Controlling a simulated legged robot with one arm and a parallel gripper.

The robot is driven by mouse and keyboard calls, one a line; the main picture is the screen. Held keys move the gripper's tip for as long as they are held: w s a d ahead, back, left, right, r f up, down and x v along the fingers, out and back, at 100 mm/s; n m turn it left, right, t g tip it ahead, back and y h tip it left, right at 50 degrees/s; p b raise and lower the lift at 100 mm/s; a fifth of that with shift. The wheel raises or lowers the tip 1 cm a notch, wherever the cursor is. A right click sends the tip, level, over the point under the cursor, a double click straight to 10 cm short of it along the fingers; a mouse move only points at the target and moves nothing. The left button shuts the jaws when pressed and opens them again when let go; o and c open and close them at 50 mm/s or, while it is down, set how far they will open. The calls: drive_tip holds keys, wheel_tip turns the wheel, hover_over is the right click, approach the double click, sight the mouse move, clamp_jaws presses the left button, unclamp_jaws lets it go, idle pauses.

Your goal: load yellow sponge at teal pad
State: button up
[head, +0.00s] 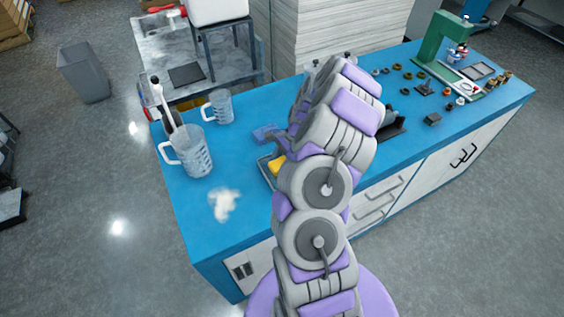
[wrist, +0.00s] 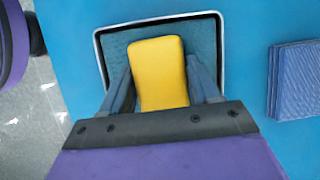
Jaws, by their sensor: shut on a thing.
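The yellow sponge (wrist: 157,72) is between the two fingers of my gripper (wrist: 162,80) in the wrist view, and the gripper is shut on it. The teal pad (wrist: 117,44) lies directly beneath or behind the sponge, framed by a light and dark rim. I cannot tell whether the sponge touches the pad. In the head view a bit of the yellow sponge (head: 277,165) shows left of my arm, over the dark-rimmed pad (head: 266,172). My arm hides most of the gripper there.
A blue ribbed sponge or cloth (wrist: 295,80) lies to the right of the pad. Measuring jugs (head: 192,152) and a white powder patch (head: 224,204) are on the blue counter (head: 205,235) at left. Small rings and a green press (head: 440,45) stand at right.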

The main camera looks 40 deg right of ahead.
sight(281, 162)
idle(0.5)
drive_tip(key=shift+r+p, duration=2.6)
drive_tip(key=shift+r, duration=0.95)
drive_tip(key=shift+w+a, duration=0.1)
